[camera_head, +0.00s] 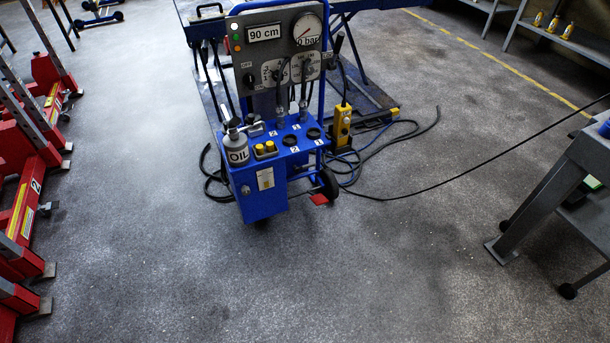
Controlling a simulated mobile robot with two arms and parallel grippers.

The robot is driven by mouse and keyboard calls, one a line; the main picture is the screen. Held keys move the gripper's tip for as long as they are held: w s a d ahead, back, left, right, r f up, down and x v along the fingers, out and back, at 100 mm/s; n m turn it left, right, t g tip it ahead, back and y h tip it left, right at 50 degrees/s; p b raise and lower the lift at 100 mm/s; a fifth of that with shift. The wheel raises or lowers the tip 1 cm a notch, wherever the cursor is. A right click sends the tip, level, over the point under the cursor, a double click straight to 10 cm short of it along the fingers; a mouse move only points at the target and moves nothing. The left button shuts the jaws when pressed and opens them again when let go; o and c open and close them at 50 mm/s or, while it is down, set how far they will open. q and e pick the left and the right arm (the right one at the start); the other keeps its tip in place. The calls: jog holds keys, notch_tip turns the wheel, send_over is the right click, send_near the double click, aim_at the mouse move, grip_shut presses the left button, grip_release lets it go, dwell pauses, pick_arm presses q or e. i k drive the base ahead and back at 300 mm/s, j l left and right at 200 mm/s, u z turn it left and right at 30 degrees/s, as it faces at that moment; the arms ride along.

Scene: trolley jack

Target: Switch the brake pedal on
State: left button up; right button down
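A blue wheeled hydraulic trolley (262,200) stands upright in the middle of the floor. A small red pedal (319,199) sticks out low at its right side, beside the black wheel (329,183). It looks like the brake pedal; it is too small to tell whether it is pressed down or up. The grey control panel (270,77) on top carries a "90 cm" display, a gauge reading about 0 bar, and knobs. An oil can (236,149) sits on the trolley's top left. Neither of my grippers is in view.
Black hoses and cables (400,190) lie on the floor right of the trolley, near a yellow control box (342,126). Red lift equipment (35,165) lines the left. A grey bench (545,190) stands at the right. The floor in front is clear.

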aim_at(318, 200)
jog(key=i+l+u, duration=0.3)
jog(key=i+l, duration=0.25)
jog(key=i+l+u, duration=0.3)
jog(key=i+l, duration=0.4)
